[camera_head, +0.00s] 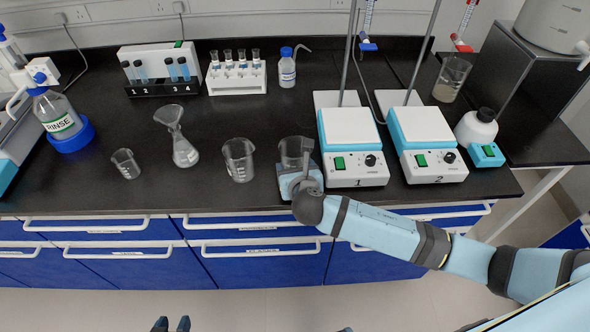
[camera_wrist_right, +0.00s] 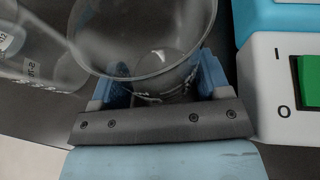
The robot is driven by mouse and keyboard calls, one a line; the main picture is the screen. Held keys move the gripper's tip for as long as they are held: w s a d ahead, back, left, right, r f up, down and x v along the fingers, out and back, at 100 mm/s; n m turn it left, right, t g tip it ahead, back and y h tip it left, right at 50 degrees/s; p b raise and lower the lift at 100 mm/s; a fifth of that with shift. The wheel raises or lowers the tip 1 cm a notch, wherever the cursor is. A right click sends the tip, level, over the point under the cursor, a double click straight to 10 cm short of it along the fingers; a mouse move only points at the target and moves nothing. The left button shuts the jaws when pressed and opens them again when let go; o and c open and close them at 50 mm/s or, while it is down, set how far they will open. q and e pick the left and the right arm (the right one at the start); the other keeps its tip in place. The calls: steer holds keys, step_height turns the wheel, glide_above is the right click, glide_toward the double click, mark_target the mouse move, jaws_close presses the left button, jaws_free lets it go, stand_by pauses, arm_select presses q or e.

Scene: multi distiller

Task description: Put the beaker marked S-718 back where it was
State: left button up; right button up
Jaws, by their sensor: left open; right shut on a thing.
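A clear glass beaker (camera_head: 294,149) is between the fingers of my right gripper (camera_head: 299,180), near the bench's front edge, just left of hotplate 1. In the right wrist view the blue fingers (camera_wrist_right: 157,85) close on both sides of this beaker (camera_wrist_right: 145,60), whose open rim faces up. I cannot tell whether its base touches the bench. Its marking is not readable. Another beaker (camera_head: 239,160) stands just to the left, and a smaller beaker (camera_head: 125,163) stands further left. My left gripper (camera_head: 171,325) shows at the bottom edge, open and empty, away from the bench.
Hotplate 1 (camera_head: 355,170) is close on the right of the held beaker, with hotplate 2 (camera_head: 432,160) beyond it. Bench behind the held beaker is clear.

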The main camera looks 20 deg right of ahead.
steer(key=shift+f, duration=0.2)
steer(key=o, duration=1.3)
steer(key=shift+c, duration=0.2)
